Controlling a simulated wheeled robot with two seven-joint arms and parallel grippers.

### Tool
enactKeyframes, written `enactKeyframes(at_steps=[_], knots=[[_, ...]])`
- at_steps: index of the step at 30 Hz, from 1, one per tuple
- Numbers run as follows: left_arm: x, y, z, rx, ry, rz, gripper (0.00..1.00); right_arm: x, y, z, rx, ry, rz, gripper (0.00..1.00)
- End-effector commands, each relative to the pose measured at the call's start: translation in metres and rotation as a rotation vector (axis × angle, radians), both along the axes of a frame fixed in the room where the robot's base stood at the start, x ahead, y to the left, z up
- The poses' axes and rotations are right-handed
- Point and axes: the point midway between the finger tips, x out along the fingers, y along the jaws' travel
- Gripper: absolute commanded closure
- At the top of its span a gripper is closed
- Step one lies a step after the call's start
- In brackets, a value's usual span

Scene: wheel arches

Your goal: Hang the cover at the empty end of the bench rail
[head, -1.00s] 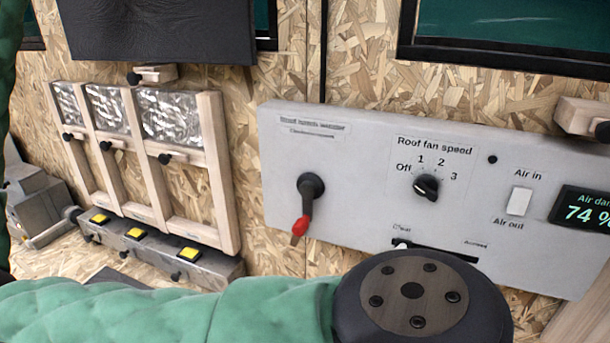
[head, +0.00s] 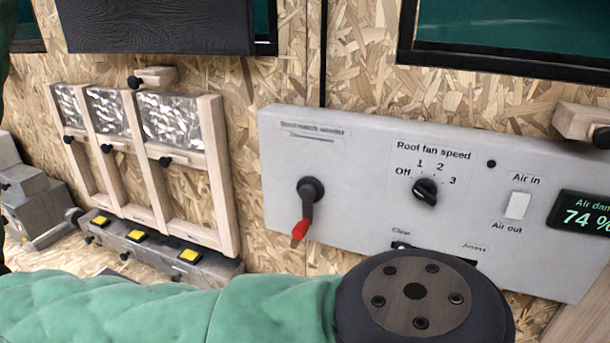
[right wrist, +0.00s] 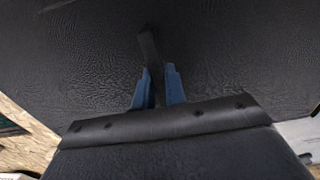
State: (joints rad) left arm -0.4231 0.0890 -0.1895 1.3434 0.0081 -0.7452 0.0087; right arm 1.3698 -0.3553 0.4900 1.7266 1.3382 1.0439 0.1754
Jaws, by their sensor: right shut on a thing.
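In the right wrist view my right gripper (right wrist: 157,88) has blue fingers shut on a dark strap of a black, leather-like cover (right wrist: 160,158). A rolled hem with several rivets crosses just below the fingers. More black grained material fills the background. In the head view a black textured sheet (head: 165,25) hangs at the top left, in front of a window; it looks like the same material. Its upper part is out of the picture. Neither gripper shows in the head view. I cannot make out a bench rail or its empty end for certain.
A grey control panel (head: 360,170) with a red-tipped lever (head: 305,210) is on the chipboard wall. A wooden frame (head: 215,150) stands over a box with yellow buttons (head: 189,255). Wooden blocks with black knobs stick out at left (head: 153,77) and right (head: 580,119). My green arm crosses the bottom.

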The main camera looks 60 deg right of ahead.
Motion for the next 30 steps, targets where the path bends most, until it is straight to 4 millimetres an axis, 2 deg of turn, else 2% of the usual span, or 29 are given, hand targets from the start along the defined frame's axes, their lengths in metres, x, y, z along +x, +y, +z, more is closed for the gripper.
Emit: enactKeyframes(at_steps=[30], knots=[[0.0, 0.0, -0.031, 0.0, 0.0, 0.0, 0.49, -0.006, 0.08, -0.001, -0.002, -0.001, 0.0, 1.0]])
